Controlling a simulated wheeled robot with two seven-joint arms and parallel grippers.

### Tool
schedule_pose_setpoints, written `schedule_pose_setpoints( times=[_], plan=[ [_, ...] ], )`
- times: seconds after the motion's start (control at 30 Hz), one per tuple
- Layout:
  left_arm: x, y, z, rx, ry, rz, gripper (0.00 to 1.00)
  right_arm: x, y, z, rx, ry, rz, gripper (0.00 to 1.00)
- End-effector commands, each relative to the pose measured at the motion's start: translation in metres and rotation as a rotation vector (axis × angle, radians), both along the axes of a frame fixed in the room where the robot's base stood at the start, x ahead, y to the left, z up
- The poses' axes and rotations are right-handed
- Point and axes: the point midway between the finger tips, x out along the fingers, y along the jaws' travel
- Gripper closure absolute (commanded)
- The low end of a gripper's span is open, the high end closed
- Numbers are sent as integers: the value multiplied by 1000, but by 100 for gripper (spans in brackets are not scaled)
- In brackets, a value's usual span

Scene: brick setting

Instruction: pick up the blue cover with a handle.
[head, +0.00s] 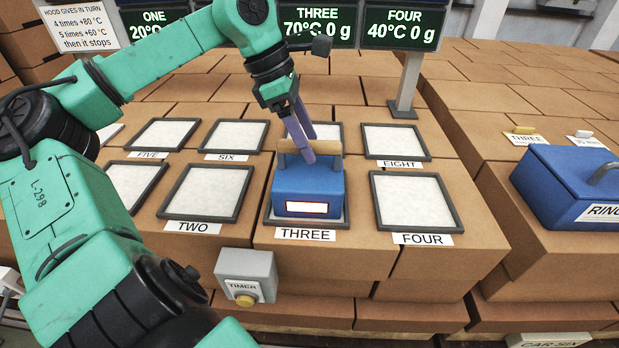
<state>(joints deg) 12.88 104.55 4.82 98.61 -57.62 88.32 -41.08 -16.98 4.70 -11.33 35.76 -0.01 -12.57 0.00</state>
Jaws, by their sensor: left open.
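The blue cover (309,187) is a box with a tan bar handle (326,148) on top and a lit white panel on its front. It stands upright on the pad labelled THREE. My left gripper (299,143) has purple fingers and comes down from above at the handle. It is open, with its fingertips at the handle's height; whether they touch it I cannot tell. My right gripper is not in view.
White framed pads labelled TWO (205,192), FOUR (413,201), SIX (234,136) and EIGHT (394,141) surround the cover. A grey timer box (246,274) is at the front. A blue box labelled RING (575,185) stands at right. Display screens (317,27) stand behind.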

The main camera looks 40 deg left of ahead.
Motion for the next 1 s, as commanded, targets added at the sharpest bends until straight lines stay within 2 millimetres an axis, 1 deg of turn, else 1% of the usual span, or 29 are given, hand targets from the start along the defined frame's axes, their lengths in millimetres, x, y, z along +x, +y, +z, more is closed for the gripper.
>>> schedule_pose_setpoints(
  times=[0.07,0.13,0.47,0.97,1.0],
  plan=[
    [2,-3,-8,-2,2,-1,32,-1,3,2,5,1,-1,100],
    [3,-4,-12,-1,-1,0,32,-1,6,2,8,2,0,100],
    [3,-4,-13,-1,0,1,32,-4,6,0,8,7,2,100],
    [3,-4,-16,-1,0,1,32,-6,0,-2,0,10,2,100],
    [3,-4,-16,-1,0,1,44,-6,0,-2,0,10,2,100]
  ],
)
